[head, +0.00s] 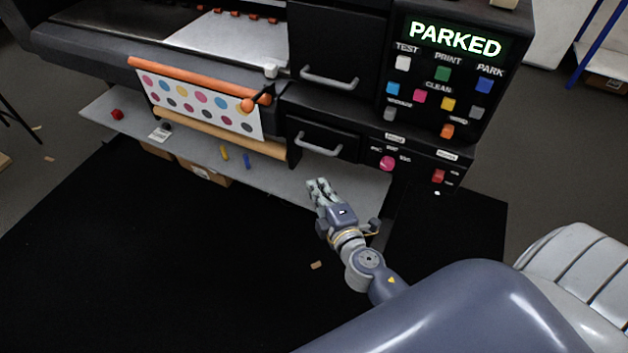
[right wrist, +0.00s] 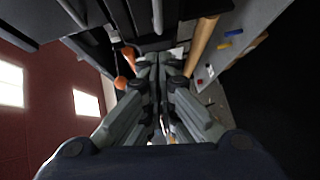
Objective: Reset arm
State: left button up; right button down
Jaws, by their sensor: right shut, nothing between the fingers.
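My right gripper (head: 318,187) is in the middle of the head view, in front of the printer's lower drawer and above the edge of the low grey shelf. Its fingers are together and empty; they also show shut in the right wrist view (right wrist: 160,60). The large dark printer (head: 340,60) has a lit display (head: 455,39) reading PARKED, with several coloured buttons below it. A film sheet with coloured dots (head: 205,103) hangs between an orange upper bar (head: 185,78) and a tan lower roller (head: 225,135). My left gripper is not in view.
The grey shelf (head: 350,187) holds a yellow piece (head: 224,153), a blue piece (head: 246,161) and a red knob-like piece (head: 117,114). Cardboard boxes (head: 204,171) sit under it. The black floor mat (head: 150,260) is mostly clear, with a small tan scrap (head: 316,265).

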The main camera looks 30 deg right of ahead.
jog(key=s+f+m+g, duration=0.2)
jog(key=s+f+g, duration=0.15)
jog(key=f, duration=0.65)
jog(key=s+f+m+g, duration=0.2)
jog(key=s+f, duration=0.3)
jog(key=f, duration=0.5)
jog(key=s+f+m+g, duration=0.2)
jog(key=s+f, duration=0.3)
jog(key=f, duration=0.5)
jog(key=s+f+m+g, duration=0.2)
jog(key=s+f, duration=0.3)
jog(key=s, duration=0.4)
jog(key=s+f+m+g+y, duration=0.1)
jog(key=s+f+m+g, duration=0.1)
jog(key=s+f, duration=0.4)
jog(key=s+f+m+g, duration=0.2)
jog(key=s+f, duration=0.3)
jog(key=s, duration=0.8)
jog(key=shift+a+f+m+g, duration=0.15)
jog(key=shift+a+m+g, duration=0.25)
jog(key=shift+g, duration=0.45)
